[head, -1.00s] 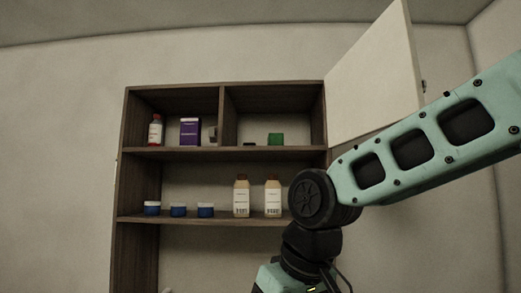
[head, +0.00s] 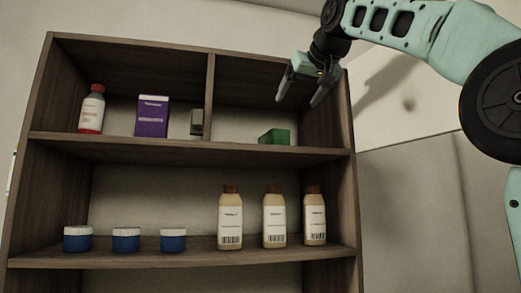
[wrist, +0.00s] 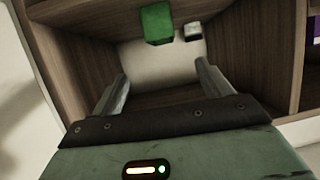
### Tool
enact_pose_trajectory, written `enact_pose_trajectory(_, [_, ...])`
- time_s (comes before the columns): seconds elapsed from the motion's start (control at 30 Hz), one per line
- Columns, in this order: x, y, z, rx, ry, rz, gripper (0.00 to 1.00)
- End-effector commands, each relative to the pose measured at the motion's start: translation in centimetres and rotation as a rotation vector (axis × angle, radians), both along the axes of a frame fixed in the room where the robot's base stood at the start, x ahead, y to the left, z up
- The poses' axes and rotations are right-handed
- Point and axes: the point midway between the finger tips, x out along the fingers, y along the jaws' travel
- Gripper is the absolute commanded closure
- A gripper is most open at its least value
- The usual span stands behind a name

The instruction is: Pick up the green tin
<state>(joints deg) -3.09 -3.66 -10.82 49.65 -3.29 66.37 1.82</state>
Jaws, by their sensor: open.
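The green tin (head: 275,137) lies low on the upper shelf, in the right compartment of the wooden cabinet. Only its upper part shows above the shelf edge in the head view. My gripper (head: 298,100) is open and empty at the mouth of that compartment, above and a little right of the tin. In the wrist view, the green tin (wrist: 157,24) is near the top, beyond my spread fingers and apart from them.
A small pale and dark item (wrist: 193,31) is close beside the tin. A divider (head: 209,98) separates off a purple box (head: 152,116), a red-capped bottle (head: 91,109) and a grey item (head: 197,122). The lower shelf (head: 190,250) holds blue jars and tan bottles.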

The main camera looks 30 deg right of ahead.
Motion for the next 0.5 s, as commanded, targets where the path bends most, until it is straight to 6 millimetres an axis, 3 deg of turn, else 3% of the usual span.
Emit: enact_pose_trajectory(0.5, [9.1, -1.6, -3.7, 0.0, 0.005, 0.0, 0.22])
